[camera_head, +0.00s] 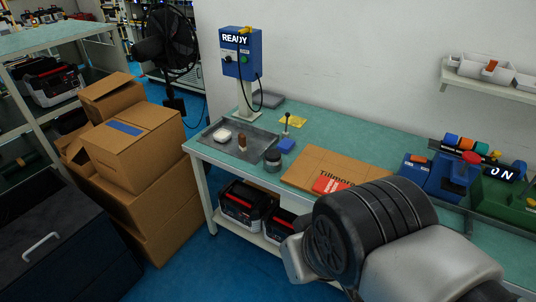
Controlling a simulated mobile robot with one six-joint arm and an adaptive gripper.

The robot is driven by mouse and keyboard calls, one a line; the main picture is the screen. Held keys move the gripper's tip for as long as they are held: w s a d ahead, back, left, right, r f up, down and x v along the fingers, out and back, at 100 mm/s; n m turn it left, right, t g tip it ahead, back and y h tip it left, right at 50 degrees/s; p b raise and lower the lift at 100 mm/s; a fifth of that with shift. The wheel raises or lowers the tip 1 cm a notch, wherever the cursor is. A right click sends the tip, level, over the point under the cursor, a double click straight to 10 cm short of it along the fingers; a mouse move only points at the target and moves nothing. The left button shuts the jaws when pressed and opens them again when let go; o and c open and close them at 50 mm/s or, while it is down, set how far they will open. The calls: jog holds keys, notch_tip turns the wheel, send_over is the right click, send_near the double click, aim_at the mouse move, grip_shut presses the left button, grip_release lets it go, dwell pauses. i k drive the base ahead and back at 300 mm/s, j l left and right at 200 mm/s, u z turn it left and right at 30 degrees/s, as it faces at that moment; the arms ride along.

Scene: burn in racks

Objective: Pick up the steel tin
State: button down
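The steel tin (272,162) looks to be the small round grey can standing upright on the green-topped bench (330,139), near its front edge. It stands between the dark tray (222,143) and a flat cardboard piece (335,168). Nothing covers it in this view. Part of my arm fills the lower right, in front of the bench. My gripper's fingers do not show.
A blue block (286,146) with an upright stem stands just behind the tin. The tray holds a white item and a brown item. A blue READY box (241,52) rises behind. Cardboard boxes (130,150) stack at left. A red-knobbed blue device (452,175) stands right.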

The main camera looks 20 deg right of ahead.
aim_at(270, 166)
jog(key=i+z, duration=0.1)
jog(key=z, duration=0.25)
jog(key=i+j+z, duration=0.1)
jog(key=z, duration=0.25)
jog(key=j+z, duration=0.1)
jog(key=z, duration=0.3)
jog(key=i+j+z, duration=0.1)
jog(key=j, duration=0.2)
jog(key=i+j+z, duration=0.1)
jog(key=i+j, duration=0.15)
jog(key=i+j+z, duration=0.1)
jog(key=j, duration=0.35)
jog(key=i+j+z, duration=0.1)
jog(key=j, duration=0.25)
jog(key=i+j, duration=0.2)
jog(key=j, duration=0.2)
jog(key=i+j+z, duration=0.15)
jog(key=j, duration=0.2)
